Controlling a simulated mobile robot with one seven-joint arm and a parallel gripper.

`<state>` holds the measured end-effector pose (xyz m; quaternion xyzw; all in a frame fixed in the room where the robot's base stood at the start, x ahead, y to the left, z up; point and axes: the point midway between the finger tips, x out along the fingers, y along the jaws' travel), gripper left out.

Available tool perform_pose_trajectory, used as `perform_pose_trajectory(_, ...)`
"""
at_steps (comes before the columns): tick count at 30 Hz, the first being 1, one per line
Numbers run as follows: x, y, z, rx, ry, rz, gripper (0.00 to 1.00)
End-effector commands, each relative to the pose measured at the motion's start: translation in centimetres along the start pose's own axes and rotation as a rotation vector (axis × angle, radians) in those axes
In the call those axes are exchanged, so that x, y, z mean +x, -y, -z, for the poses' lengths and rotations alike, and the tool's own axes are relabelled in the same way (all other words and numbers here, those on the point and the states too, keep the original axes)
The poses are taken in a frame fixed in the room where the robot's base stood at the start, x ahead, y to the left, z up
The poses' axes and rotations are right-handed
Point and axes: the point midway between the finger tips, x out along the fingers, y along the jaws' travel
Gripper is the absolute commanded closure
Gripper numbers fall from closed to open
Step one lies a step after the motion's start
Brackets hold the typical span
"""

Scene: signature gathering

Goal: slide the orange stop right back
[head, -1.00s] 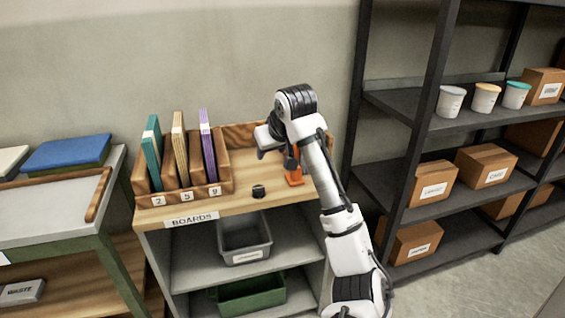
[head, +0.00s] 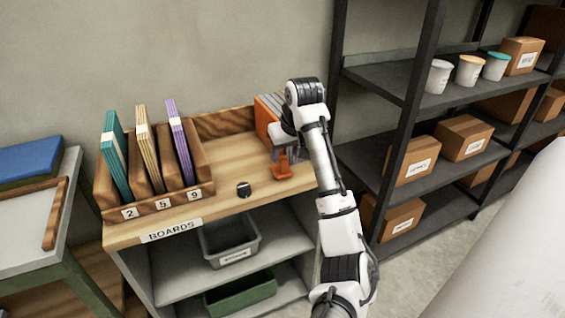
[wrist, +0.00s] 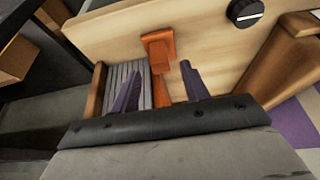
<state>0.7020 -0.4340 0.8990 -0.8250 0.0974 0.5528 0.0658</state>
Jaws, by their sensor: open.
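The orange stop (head: 283,165) stands near the right end of the wooden bench top. Its block-shaped handle (wrist: 158,46) shows in the wrist view, with orange parts below it. A taller orange panel (head: 265,120) stands behind my gripper in the head view. My gripper (wrist: 161,70) is open, with its two dark fingers apart on either side of the orange handle's lower part. In the head view my gripper (head: 290,150) is over the stop and partly hides it. I cannot tell whether the fingers touch it.
Grey sheets (wrist: 128,80) stand in a wooden-walled slot beside the stop. A board rack (head: 165,203) stands at left, and a dark shelf unit (head: 400,120) at right.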

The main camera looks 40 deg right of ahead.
Motion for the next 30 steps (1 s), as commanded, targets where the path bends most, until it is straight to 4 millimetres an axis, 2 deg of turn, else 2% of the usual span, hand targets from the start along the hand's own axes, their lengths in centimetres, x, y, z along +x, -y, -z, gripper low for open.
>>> perform_pose_trajectory(3,2.3,0.0,0.0,0.001,0.002,0.000,0.55)
perform_pose_trajectory(9,4.8,-0.1,0.1,0.001,0.000,-0.001,0.55)
perform_pose_trajectory(13,5.5,0.0,0.0,0.000,-0.001,-0.002,0.55)
perform_pose_trajectory(21,5.6,0.0,0.1,0.000,-0.001,-0.001,0.55)
perform_pose_trajectory(30,5.6,0.0,0.1,0.000,-0.001,-0.001,0.93)
